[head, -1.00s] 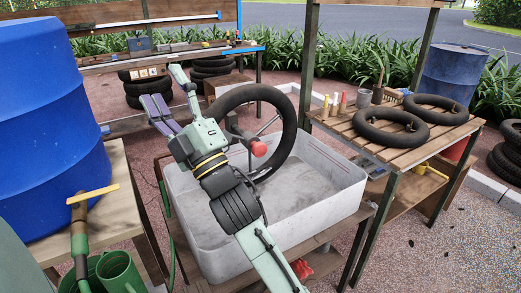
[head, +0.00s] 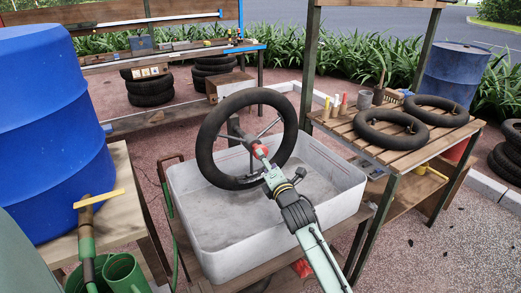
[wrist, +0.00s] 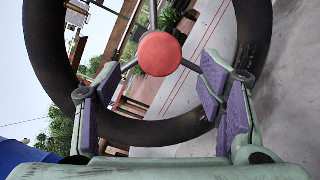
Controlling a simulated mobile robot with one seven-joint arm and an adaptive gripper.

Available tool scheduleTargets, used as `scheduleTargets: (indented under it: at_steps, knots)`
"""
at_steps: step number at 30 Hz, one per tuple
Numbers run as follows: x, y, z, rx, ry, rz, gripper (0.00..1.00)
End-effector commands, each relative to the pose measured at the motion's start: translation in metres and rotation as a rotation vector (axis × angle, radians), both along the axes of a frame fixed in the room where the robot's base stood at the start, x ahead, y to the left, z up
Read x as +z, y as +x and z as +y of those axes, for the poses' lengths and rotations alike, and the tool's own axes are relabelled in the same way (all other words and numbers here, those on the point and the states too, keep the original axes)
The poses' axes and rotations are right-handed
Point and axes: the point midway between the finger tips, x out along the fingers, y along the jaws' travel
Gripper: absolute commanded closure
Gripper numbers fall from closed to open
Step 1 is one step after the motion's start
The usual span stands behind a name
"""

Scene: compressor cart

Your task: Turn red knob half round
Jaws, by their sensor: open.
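The red knob (wrist: 159,54) shows as a round red face in the wrist view, at the middle of a dark wheel (wrist: 120,128) with metal spokes. In the head view the red knob (head: 260,150) shows just beyond my arm's end. My gripper (wrist: 150,90) is open, with its two purple-padded fingers apart, one on each side of the picture. The knob appears between and beyond the fingertips; I see no contact.
The wheel stands over a grey tub (head: 335,180) on a cart. A blue barrel (head: 50,120) stands at left. A slatted wooden table (head: 400,148) with black tubes (head: 391,128) is at right. A green watering can (head: 122,272) is at lower left.

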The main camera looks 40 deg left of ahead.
Motion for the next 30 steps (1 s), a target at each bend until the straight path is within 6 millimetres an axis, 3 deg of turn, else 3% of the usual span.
scheduleTargets:
  at_steps: [6,11,23,30]
  knots:
    - [0.003,0.019,0.032,0.003,-0.001,0.001,0.37]
    - [0.002,0.029,0.045,0.001,0.000,0.000,0.37]
    - [0.001,0.034,0.051,0.000,0.003,-0.001,0.37]
    - [0.001,0.034,0.051,0.000,0.002,0.000,0.52]
